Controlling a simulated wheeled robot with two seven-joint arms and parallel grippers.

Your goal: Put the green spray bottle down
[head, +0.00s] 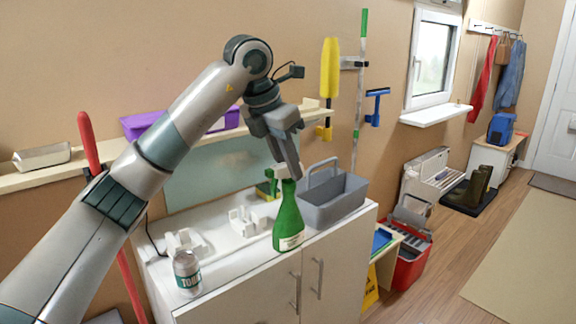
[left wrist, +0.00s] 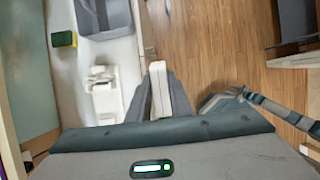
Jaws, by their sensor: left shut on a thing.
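The green spray bottle (head: 289,222) is upright over the front part of the white cabinet top (head: 225,268), with a pale label low on its side. I cannot tell whether its base touches the top. My left gripper (head: 286,172) reaches down from above and is shut on its white spray head.
A grey caddy (head: 332,198) stands right of the bottle. White holders (head: 247,221) and a yellow-green sponge (head: 268,188) are behind it.

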